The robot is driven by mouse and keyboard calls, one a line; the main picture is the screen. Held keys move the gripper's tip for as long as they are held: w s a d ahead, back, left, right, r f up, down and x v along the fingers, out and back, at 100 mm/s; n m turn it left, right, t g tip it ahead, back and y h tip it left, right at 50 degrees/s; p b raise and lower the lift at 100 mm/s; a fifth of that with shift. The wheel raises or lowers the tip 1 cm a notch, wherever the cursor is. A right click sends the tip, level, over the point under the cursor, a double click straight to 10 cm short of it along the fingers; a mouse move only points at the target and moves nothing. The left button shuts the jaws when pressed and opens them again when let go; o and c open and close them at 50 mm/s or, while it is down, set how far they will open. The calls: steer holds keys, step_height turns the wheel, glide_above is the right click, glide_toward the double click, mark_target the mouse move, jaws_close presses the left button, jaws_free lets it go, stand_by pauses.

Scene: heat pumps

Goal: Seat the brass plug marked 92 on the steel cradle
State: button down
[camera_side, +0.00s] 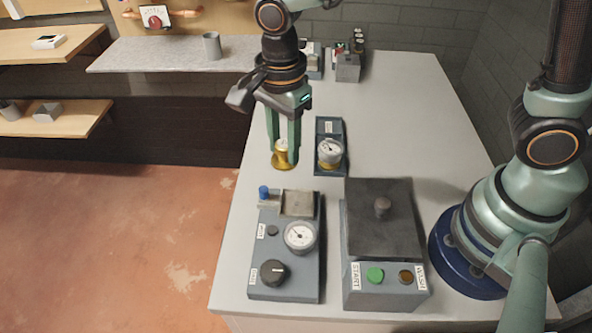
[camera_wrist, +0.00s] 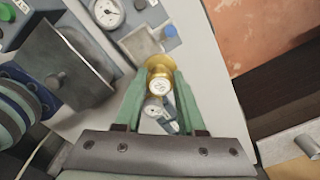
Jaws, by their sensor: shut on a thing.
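My gripper (camera_side: 284,148) is shut on a brass plug (camera_side: 281,162) with a wide flange at its lower end and a pale round face on top. It holds the plug upright near the bench's left edge; whether it touches the bench is unclear. In the wrist view the plug (camera_wrist: 158,64) sits between the green fingertips (camera_wrist: 158,82). The mark on its face is too small to read. A square steel piece (camera_side: 298,203), which looks like the cradle, sits empty on top of the grey gauge console, in front of and right of the plug. It also shows in the wrist view (camera_wrist: 140,46).
The grey console (camera_side: 270,265) carries a gauge (camera_side: 300,236), a black knob and a blue knob (camera_side: 264,192). A dark-lidded box (camera_side: 383,225) with green and brown buttons stands right of it. A gauge on a dark stand (camera_side: 330,153) stands close right of my gripper.

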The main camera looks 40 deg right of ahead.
steer(key=shift+n, duration=0.5)
steer(key=s+f, duration=0.1)
steer(key=s, duration=0.1)
steer(key=s+f, duration=0.1)
steer(key=shift+s+a+f, duration=0.2)
steer(key=shift+s+f, duration=0.15)
steer(key=shift+f, duration=1.95)
steer(key=shift+f, duration=0.75)
steer(key=shift+c, duration=2.1)
jaws_free()
step_height(320, 180, up, 12)
